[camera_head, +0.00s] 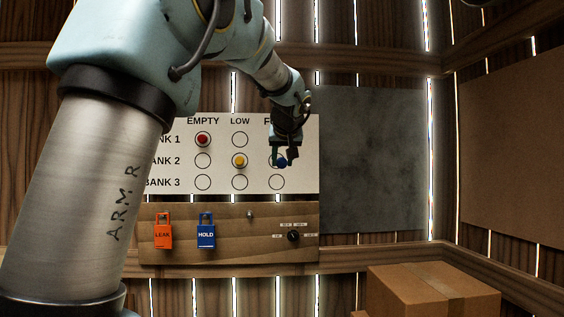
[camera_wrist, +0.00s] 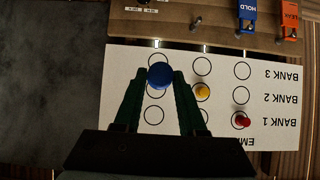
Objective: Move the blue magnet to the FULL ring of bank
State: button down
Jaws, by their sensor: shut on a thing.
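The blue magnet (camera_head: 281,162) is between the fingertips of my gripper (camera_head: 282,160), which is shut on it. In the head view it overlaps the FULL ring of BANK 2 on the white board (camera_head: 221,183). In the wrist view the blue magnet (camera_wrist: 160,75) sits at the fingertips of my gripper (camera_wrist: 160,78), over the FULL column towards BANK 3. I cannot tell whether it touches the board. The red magnet (camera_head: 202,139) is on BANK 1 EMPTY. The yellow magnet (camera_head: 239,160) is on BANK 2 LOW. My gripper hides part of the FULL heading.
Below the board is a wooden panel (camera_head: 225,217) with an orange LEAK padlock (camera_head: 163,235), a blue HOLD padlock (camera_head: 206,235) and a black knob (camera_head: 293,236). A grey panel (camera_head: 370,160) is to the right. A cardboard box (camera_head: 430,292) stands at lower right.

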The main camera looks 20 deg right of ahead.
jog(key=shift+f+b, duration=0.1)
jog(key=shift+b, duration=0.25)
dwell(0.3)
notch_tip(320, 180, down, 7)
jog(key=b, duration=0.7)
dwell(0.3)
jog(key=shift+w+d+p, duration=0.6)
jog(key=shift+w+p, duration=2.25)
jog(key=shift+w, duration=0.25)
jog(key=shift+w+d+p, duration=0.55)
jog(key=shift+w+p, duration=2.3)
jog(key=shift+w, duration=0.25)
jog(key=shift+w+d+p, duration=0.6)
jog(key=shift+w+p, duration=2.25)
jog(key=shift+w, duration=0.25)
jog(key=shift+w+d+p, duration=0.1)
jog(key=shift+w+p, duration=0.25)
jog(key=shift+w, duration=0.05)
